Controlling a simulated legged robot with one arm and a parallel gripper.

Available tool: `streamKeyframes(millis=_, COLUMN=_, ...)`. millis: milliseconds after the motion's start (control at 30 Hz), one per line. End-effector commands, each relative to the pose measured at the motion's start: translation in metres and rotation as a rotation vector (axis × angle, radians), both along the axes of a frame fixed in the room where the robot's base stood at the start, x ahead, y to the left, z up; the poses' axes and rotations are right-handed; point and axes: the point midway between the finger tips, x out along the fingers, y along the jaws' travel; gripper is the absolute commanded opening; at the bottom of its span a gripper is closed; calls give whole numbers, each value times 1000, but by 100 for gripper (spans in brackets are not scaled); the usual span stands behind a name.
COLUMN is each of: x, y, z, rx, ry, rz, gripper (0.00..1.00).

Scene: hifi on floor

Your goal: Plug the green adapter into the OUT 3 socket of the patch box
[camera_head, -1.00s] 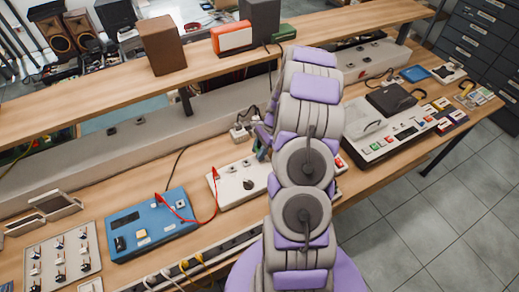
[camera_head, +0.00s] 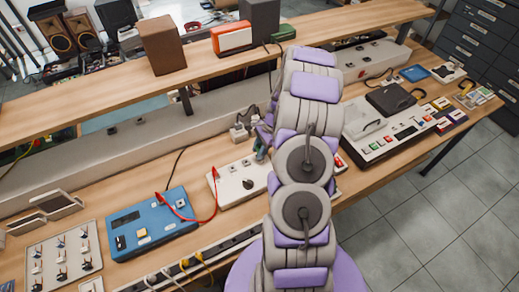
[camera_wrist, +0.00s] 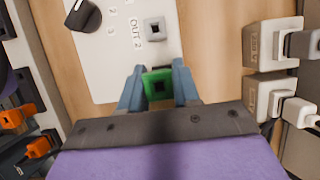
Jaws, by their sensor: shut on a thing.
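In the wrist view, my gripper (camera_wrist: 158,86) is shut on the green adapter (camera_wrist: 159,75), a small square block with a dark square opening, between two blue-grey fingers. The white patch box (camera_wrist: 103,50) lies beyond it, with a printed OUT 2 label beside a grey square socket (camera_wrist: 154,29). The adapter is just below that socket in the picture, over the box's edge area. I see no OUT 3 label; the adapter and gripper may cover it. In the head view, the patch box (camera_head: 240,184) is partly behind my arm, and one finger (camera_head: 261,149) shows.
White plugs (camera_wrist: 270,95) stand at the right in the wrist view; orange connectors (camera_wrist: 38,147) are at the left. In the head view, a blue meter box (camera_head: 150,225) with a red lead stands left of the patch box. A shelf (camera_head: 200,70) runs behind.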

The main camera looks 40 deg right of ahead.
Motion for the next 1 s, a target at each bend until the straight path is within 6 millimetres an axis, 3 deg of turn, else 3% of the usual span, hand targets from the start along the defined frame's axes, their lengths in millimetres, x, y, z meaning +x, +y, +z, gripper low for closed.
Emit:
streamKeyframes(millis=367, x=-1, y=1, z=-1, rx=1, ry=4, rz=2, gripper=0)
streamKeyframes(millis=1000, x=-1, y=1, z=35, rx=-1, ry=0, rz=0, gripper=0)
